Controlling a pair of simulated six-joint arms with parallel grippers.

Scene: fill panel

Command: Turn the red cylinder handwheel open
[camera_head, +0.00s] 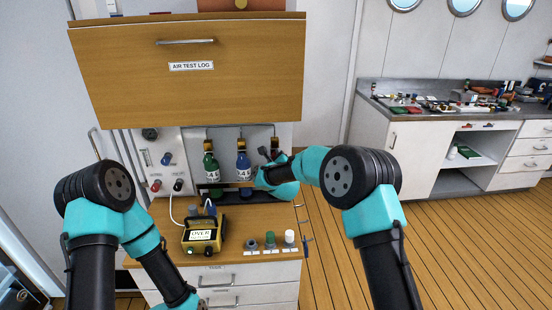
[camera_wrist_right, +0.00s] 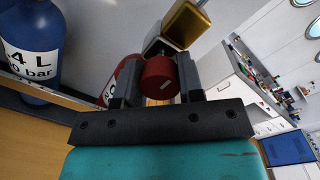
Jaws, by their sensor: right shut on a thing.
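The red handwheel (camera_wrist_right: 158,78) sits between the fingers of my right gripper (camera_wrist_right: 154,84) in the right wrist view. The gripper is shut on it. Behind the handwheel is a brass valve body (camera_wrist_right: 187,22), and part of the red cylinder (camera_wrist_right: 122,80) shows beyond the fingers. In the head view my right gripper (camera_head: 266,156) reaches in to the right of the blue cylinder (camera_head: 243,162). There the red cylinder and its handwheel are hidden behind my gripper and arm. My left forearm runs down to the bottom edge, and its fingers are out of the picture.
A green cylinder (camera_head: 210,164) stands left of the blue one; the blue one also shows in the right wrist view (camera_wrist_right: 32,45). A wooden AIR TEST LOG flap (camera_head: 240,85) overhangs them. Below are a yellow meter (camera_head: 202,235) and several knobs (camera_head: 270,240) on the counter.

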